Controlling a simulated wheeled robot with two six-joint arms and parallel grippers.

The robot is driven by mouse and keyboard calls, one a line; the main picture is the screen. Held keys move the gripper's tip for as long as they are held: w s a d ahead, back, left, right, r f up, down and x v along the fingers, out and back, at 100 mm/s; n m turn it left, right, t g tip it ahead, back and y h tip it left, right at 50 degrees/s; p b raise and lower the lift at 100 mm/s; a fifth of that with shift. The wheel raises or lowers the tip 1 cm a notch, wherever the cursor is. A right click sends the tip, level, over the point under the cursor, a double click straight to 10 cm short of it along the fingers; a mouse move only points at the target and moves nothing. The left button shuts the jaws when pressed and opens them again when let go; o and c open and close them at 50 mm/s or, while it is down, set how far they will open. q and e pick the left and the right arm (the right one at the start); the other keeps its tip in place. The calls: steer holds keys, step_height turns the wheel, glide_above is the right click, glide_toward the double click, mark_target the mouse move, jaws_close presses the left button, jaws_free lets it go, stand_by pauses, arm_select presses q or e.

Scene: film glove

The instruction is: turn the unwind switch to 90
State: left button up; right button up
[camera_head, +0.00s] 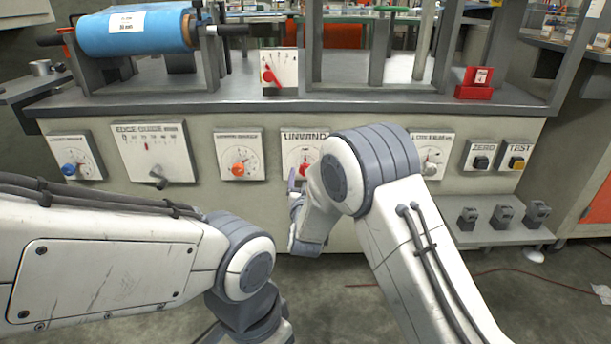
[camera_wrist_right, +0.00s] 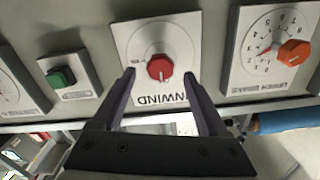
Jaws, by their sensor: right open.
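The unwind switch is a red round knob (camera_wrist_right: 160,67) on a white square panel (camera_wrist_right: 133,35) marked UNWIND, which appears upside down in the right wrist view. In the head view the panel (camera_head: 290,134) is on the console front, and its red knob (camera_head: 305,169) is partly hidden by my right arm. My right gripper (camera_wrist_right: 160,75) is open, with its two dark fingers on either side of the knob in the picture. The fingers look apart from the knob; their depth to it is hard to tell. The knob's exact setting is not readable. My left gripper is out of view.
An orange knob (camera_head: 238,169) is left of the unwind panel in the head view. A grey dial (camera_head: 430,168) is to its right. The edge guide panel (camera_head: 151,145), ZERO (camera_head: 481,162) and TEST (camera_head: 516,162) buttons share the console. A blue roll (camera_head: 135,32) sits above.

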mark_target(305, 171)
steer(key=shift+w+b, duration=0.7)
steer(key=shift+w, duration=1.65)
jaws_close()
